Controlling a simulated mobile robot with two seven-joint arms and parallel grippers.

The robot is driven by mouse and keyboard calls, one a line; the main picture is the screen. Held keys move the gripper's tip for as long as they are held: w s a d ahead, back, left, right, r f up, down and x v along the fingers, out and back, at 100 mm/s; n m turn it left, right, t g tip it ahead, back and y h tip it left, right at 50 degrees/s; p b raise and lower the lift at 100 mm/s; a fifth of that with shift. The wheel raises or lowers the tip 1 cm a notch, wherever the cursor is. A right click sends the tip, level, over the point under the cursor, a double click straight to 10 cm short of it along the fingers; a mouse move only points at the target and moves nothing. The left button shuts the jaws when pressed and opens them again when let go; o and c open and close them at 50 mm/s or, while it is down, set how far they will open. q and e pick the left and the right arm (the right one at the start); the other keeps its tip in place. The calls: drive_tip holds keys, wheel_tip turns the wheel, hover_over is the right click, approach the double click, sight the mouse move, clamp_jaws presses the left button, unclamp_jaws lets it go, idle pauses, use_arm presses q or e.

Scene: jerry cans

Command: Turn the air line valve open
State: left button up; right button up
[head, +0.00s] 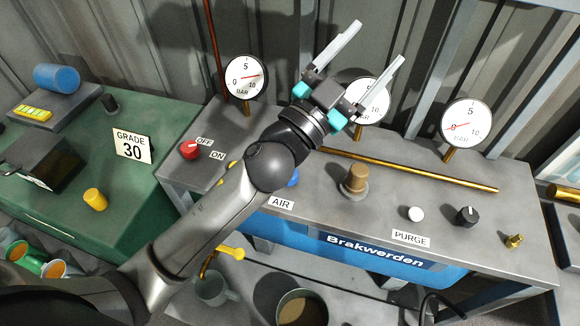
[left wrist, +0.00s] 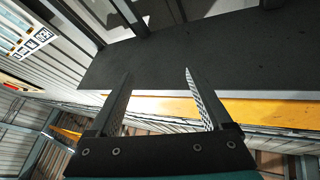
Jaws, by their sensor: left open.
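A grey bench panel (head: 330,215) carries an AIR label (head: 281,203). Just above that label a small blue part (head: 293,178) shows, mostly hidden behind my left arm. I cannot tell whether it is the air valve's handle or how it is turned. My left gripper (head: 376,45) is open and empty, raised above the panel's back edge, with its fingers pointing up and right, away from the AIR label. In the left wrist view its two fingers (left wrist: 157,75) stand apart with nothing between them. My right gripper is not in view.
A red knob (head: 188,149) sits by OFF and ON labels. Pressure gauges stand along the back, including one at left (head: 245,77) and one at right (head: 472,125). A brass pipe (head: 430,175), a brass fitting (head: 356,179) and a black knob (head: 467,215) are right of my arm.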

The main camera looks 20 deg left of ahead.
use_arm(q)
drive_tip(key=s+d+r+m+g+h, duration=0.3)
drive_tip(key=d+m+g+h, duration=0.3)
drive_tip(key=m+h, duration=0.25)
drive_tip(key=s+d+f+m+g+y, duration=0.4)
drive_tip(key=s+d+f+m+g, duration=0.3)
drive_tip(key=m+g, duration=0.6)
drive_tip(key=w+a+f+n+g+y, duration=0.15)
drive_tip(key=w+a+f+y, duration=0.25)
drive_tip(key=a+f+y, duration=0.6)
drive_tip(key=w+a+n+y, duration=0.35)
drive_tip(key=a+y, duration=0.25)
drive_tip(key=a, duration=0.8)
drive_tip(key=shift+t, duration=0.45)
drive_tip(key=f, duration=1)
drive_tip(key=w+f, duration=0.1)
drive_tip(key=f, duration=0.4)
drive_tip(key=shift+a, duration=0.1)
drive_tip(key=shift+c, duration=0.2)
